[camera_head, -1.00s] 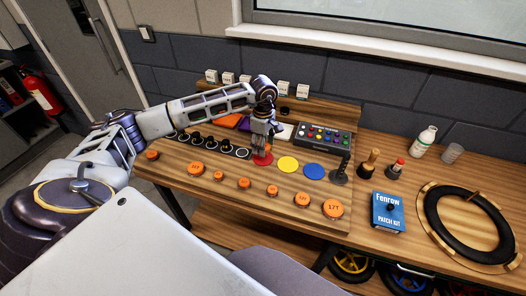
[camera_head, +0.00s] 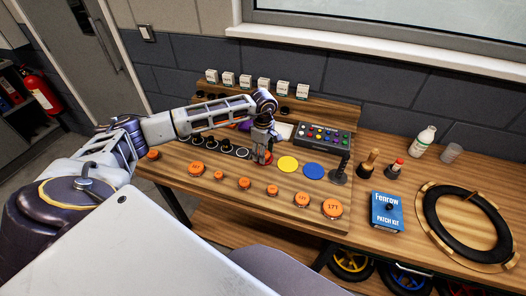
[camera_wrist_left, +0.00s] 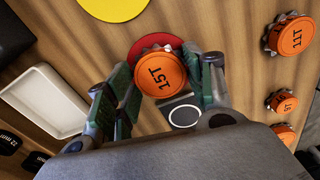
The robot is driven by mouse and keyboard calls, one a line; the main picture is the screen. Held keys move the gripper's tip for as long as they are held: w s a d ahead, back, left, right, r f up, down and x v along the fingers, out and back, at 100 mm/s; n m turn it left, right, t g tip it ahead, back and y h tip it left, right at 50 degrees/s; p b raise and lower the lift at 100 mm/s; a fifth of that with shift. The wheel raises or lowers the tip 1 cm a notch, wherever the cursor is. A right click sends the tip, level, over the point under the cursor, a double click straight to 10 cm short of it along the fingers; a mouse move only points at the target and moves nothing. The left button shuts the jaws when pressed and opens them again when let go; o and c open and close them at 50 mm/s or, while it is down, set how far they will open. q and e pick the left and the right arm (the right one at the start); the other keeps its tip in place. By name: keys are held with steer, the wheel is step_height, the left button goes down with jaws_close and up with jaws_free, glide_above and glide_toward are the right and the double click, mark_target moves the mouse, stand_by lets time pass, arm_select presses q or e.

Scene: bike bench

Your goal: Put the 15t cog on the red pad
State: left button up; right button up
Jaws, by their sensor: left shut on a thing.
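The 15t cog (camera_wrist_left: 160,74) is a toothed metal cog with an orange top marked 15T. My left gripper (camera_head: 263,157) is shut on it, with one finger on each side in the left wrist view. The red pad (camera_wrist_left: 172,41) shows behind the cog's far edge in that view, and the cog covers most of it. In the head view the gripper is low over the red pad's spot. I cannot tell whether the cog touches the pad. My right gripper is not in view.
A yellow pad (camera_head: 287,164) and a blue pad (camera_head: 313,170) lie right of the gripper. Several orange-topped cogs line the front, including an 11T cog (camera_wrist_left: 292,37). A white tray (camera_wrist_left: 48,101) and a button box (camera_head: 323,137) lie behind.

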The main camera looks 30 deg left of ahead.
arm_select(q)
steer(key=shift+f, duration=0.2)
steer(key=o, duration=1)
steer(key=shift+r, duration=0.3)
step_height(320, 180, up, 12)
steer(key=shift+f+b, duration=0.1)
steer(key=shift+b, duration=0.9)
